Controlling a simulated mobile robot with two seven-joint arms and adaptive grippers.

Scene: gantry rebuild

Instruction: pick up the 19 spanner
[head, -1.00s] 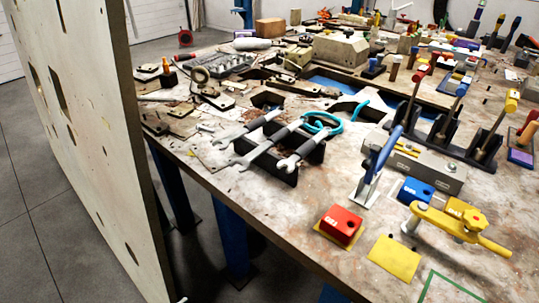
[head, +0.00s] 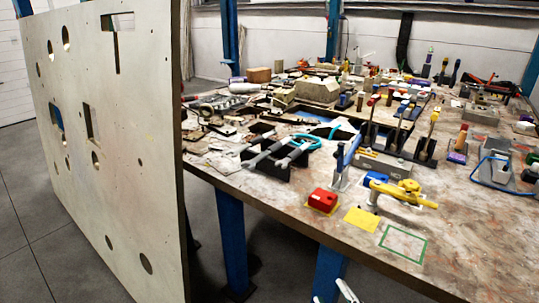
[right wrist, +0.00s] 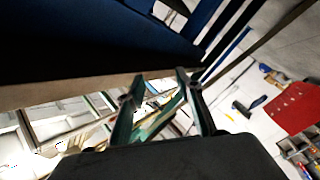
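Several grey open-ended spanners (head: 262,154) with dark handles lie across a black holder (head: 291,171) near the left edge of the workbench. Their size marks are too small to read, so I cannot tell which is the 19 spanner. A teal-handled tool (head: 302,141) sits beside or over them. My right gripper (head: 334,293) shows only by its tips at the bottom of the head view, low in front of the bench and well away from the spanners. In the right wrist view my right gripper (right wrist: 160,84) has its fingers apart with nothing clearly between them. My left gripper is not in view.
A tall pale panel with holes (head: 110,150) stands left of the bench. On the workbench (head: 290,215) are a red block (head: 322,198), a yellow clamp (head: 398,190), a blue-handled upright clamp (head: 343,160) and a tool stand (head: 400,140). A blue leg (head: 230,235) stands beneath the front edge.

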